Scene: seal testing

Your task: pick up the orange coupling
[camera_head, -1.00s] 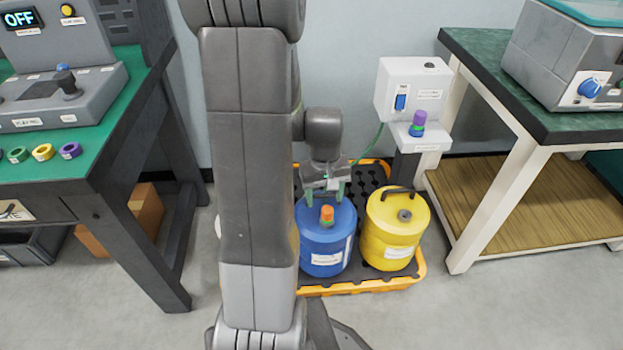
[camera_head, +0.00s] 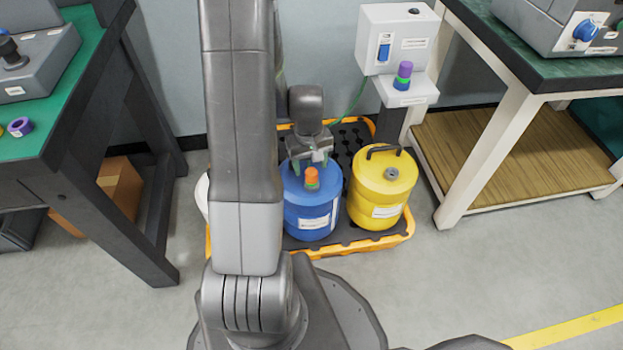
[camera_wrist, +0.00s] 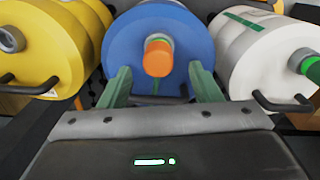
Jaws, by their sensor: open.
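The orange coupling (camera_head: 312,177) stands on top of the blue drum (camera_head: 312,217), with a green ring at its base. In the wrist view the coupling (camera_wrist: 158,57) shows as an orange cylinder on the blue lid (camera_wrist: 188,38). My gripper (camera_head: 311,166) is just above and behind the coupling in the head view. In the wrist view its two green fingers (camera_wrist: 160,82) are open, one to each side of the coupling and apart from it. Nothing is held. My arm covers part of the head view to the left of the drum.
A yellow drum (camera_head: 381,196) with a dark handle stands right of the blue one, on an orange-edged pallet (camera_head: 398,240). A white drum (camera_wrist: 268,55) shows in the wrist view. A white box station (camera_head: 388,45) with a purple-topped coupling (camera_head: 404,72) stands behind. Floor is clear in front.

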